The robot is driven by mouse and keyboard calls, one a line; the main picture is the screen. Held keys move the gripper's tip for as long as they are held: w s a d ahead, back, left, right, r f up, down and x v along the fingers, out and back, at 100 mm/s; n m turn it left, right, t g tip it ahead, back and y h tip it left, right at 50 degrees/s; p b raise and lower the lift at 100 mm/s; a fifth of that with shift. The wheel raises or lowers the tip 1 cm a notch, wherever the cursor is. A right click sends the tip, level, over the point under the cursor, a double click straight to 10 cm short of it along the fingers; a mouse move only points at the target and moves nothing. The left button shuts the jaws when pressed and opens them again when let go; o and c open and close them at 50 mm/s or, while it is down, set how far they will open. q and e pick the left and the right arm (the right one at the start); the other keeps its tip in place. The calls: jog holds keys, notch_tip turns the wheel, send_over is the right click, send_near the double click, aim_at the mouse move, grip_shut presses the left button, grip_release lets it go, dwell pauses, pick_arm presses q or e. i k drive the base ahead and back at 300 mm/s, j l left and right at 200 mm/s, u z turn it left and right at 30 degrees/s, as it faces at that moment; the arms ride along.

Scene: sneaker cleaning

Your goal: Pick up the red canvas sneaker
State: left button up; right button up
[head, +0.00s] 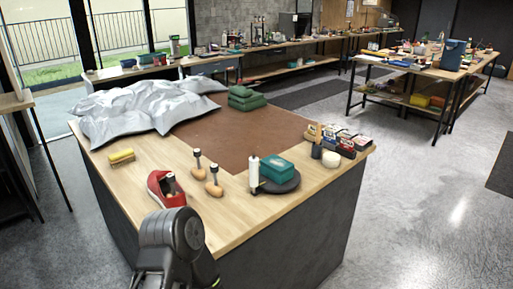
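The red canvas sneaker (157,191) sits on the near left part of the workbench, close to its front edge. It has a pale sole edge, and a small grey and dark piece stands in its opening; I cannot tell what that is. A dark, rounded link of my arm, which looks like the left one, rises from the bottom of the head view just in front of the sneaker and overlaps its near end. No fingertips of my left gripper can be made out. My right arm and gripper do not show.
On the bench (245,228) are a yellow brush (121,156), two wooden-footed tools (214,182), a white roll (254,173), a teal box (277,168), small boxes (345,142), folded green cloths (245,98) and a silver sheet (140,106). The brown mat's (225,140) middle is clear.

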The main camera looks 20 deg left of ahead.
aim_at(158, 187)
jog(key=u, duration=1.4)
jog(key=k+z, duration=0.15)
jog(key=z, duration=0.3)
jog(key=k+z, duration=0.2)
jog(key=z, duration=0.3)
jog(key=k+l+z, duration=0.1)
jog(key=z, duration=0.35)
jog(key=k, duration=0.05)
